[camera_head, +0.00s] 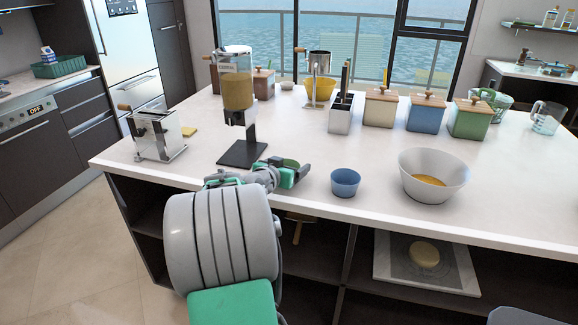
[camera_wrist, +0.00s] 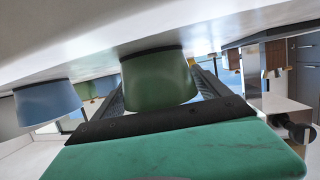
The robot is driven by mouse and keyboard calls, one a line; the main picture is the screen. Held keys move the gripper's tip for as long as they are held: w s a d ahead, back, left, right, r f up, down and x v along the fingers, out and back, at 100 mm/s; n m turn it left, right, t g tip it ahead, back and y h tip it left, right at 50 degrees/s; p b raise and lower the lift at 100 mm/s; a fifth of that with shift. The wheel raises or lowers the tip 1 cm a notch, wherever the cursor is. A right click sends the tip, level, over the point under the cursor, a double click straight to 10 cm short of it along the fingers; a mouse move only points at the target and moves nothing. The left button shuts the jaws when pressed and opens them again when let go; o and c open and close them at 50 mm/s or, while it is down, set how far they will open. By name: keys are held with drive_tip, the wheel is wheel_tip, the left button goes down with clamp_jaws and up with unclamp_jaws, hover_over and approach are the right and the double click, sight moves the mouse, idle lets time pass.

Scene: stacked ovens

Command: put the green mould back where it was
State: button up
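The green mould (camera_wrist: 158,82) is a small round cup, seen in the wrist view between the two dark fingers of my gripper (camera_wrist: 160,92). That view is upside down, with the counter along its top. The mould appears to be at the counter surface. It fills most of the gap between the fingers, and I cannot tell whether they press on it. In the head view my gripper (camera_head: 291,174) is low over the counter's front part and partly hides the green mould (camera_head: 289,163). A similar blue mould (camera_head: 345,182) stands to its right, also in the wrist view (camera_wrist: 47,103).
A white bowl (camera_head: 433,176) with yellow contents stands right of the blue mould. Lidded boxes (camera_head: 424,113) and a dark-slotted holder (camera_head: 341,113) stand behind. The counter's front edge (camera_head: 400,228) lies close below.

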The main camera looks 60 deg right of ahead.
drive_tip(key=shift+r+p, duration=0.35)
drive_tip(key=shift+p, duration=0.05)
drive_tip(key=b+v, duration=0.1)
drive_tip(key=v, duration=1.1)
drive_tip(key=shift+f, duration=0.2)
drive_tip(key=w+a+f+n+t+y, duration=0.1)
drive_tip(key=w+a+f+n+y, duration=0.25)
drive_tip(key=a, duration=0.55)
drive_tip(key=w+a+f+n+t+y, duration=0.2)
drive_tip(key=w+a+f+n+y, duration=0.15)
drive_tip(key=a, duration=0.65)
drive_tip(key=w+a+f+n+t+y, duration=0.1)
drive_tip(key=w+a+f+n+y, duration=0.3)
drive_tip(key=a, duration=0.5)
drive_tip(key=s+a+f+n+y, duration=0.1)
drive_tip(key=s+a+n, duration=0.1)
drive_tip(key=a, duration=0.4)
drive_tip(key=s+a+f+n+g+y, duration=0.1)
drive_tip(key=s+a+n, duration=0.1)
drive_tip(key=a, duration=0.3)
drive_tip(key=s+a+f+n+g+y, duration=0.1)
drive_tip(key=s+a+n, duration=0.1)
drive_tip(key=a, duration=0.4)
drive_tip(key=shift+s+a+f+n+y, duration=0.3)
drive_tip(key=shift+f+n+y, duration=0.1)
drive_tip(key=shift+n, duration=0.1)
drive_tip(key=shift+d, duration=0.15)
